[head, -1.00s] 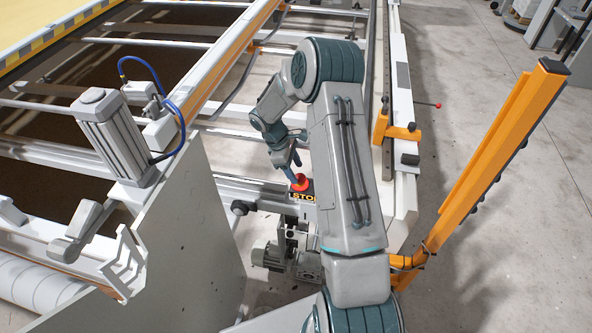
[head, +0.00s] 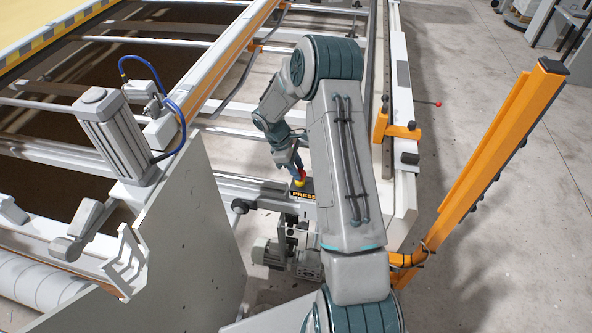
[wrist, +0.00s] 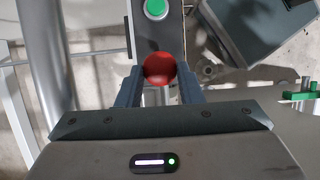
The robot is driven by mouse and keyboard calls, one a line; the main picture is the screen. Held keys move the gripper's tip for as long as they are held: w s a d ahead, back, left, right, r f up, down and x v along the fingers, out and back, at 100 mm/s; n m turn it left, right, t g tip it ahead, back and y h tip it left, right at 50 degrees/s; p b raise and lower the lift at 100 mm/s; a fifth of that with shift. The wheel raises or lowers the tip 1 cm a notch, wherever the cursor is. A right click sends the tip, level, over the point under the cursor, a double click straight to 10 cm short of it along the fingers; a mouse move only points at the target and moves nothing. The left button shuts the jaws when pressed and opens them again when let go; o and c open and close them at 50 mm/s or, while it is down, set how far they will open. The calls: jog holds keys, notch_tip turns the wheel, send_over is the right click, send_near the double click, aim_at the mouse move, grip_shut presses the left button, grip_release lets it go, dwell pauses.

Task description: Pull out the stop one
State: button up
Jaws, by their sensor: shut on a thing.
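The red stop button (head: 299,172) stands on the rail end beside a black label (head: 303,194) with yellow letters that read "PRESS"; the rest of the label is hidden. A yellow collar shows under the red cap. My gripper (head: 295,163) comes down on the button from above. In the wrist view the red button (wrist: 159,68) sits between the two fingers of my gripper (wrist: 159,80), which is shut on it. A green button (wrist: 156,9) is on the same dark panel, just beyond the red one.
A grey motor (head: 268,252) hangs below the rail. A white side panel (head: 190,235) stands to the left, with a cylinder (head: 118,135) and blue hose above it. An orange post (head: 490,165) stands to the right. Open concrete floor lies beyond it.

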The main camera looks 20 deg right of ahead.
jog(key=o, duration=1.1)
jog(key=shift+r, duration=0.15)
jog(key=shift+c, duration=0.2)
jog(key=shift+r, duration=0.1)
jog(key=b+v, duration=0.2)
jog(key=v, duration=1.1)
jog(key=shift+r, duration=0.3)
jog(key=shift+a, duration=0.1)
